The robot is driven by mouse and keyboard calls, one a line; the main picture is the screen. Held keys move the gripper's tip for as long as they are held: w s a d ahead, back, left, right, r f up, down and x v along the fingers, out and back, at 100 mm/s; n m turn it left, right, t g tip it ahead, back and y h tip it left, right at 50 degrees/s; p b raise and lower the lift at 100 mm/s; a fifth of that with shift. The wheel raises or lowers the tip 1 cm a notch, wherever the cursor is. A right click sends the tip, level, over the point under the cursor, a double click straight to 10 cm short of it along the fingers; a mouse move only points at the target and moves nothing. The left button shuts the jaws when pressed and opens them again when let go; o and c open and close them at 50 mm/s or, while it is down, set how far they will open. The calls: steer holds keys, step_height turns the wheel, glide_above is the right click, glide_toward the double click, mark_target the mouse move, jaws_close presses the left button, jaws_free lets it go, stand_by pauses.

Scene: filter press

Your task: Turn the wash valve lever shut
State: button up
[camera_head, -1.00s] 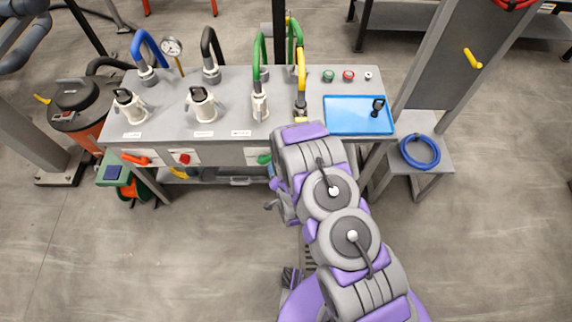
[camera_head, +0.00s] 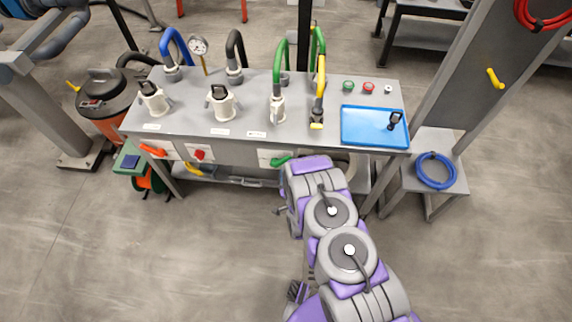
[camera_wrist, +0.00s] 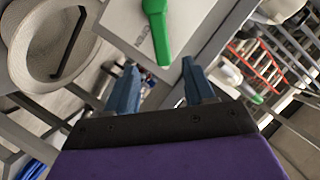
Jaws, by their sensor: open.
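A green lever (camera_head: 280,161) sits on a white plate on the bench's front panel. The lever's end is ahead of the gap between the fingers, and no contact shows. An orange lever (camera_head: 153,150) and a red knob (camera_head: 199,154) are further left on the panel. My arm hides the gripper in the head view.
The grey bench (camera_head: 300,128) carries hoses, white fittings and a blue tray (camera_head: 360,127). A small stand with a coiled blue hose (camera_head: 436,171) is to the right. In the wrist view a pale round vessel (camera_wrist: 35,40) is at the left. The floor before the bench is clear.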

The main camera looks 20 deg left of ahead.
mark_target(284, 162)
steer(key=b+x, duration=0.1)
steer(key=x, duration=0.8)
steer(key=shift+s+a+b, duration=0.15)
steer(key=shift+b, duration=0.25)
steer(key=shift+a+f, duration=0.1)
steer(key=shift+c, duration=0.2)
jaws_close()
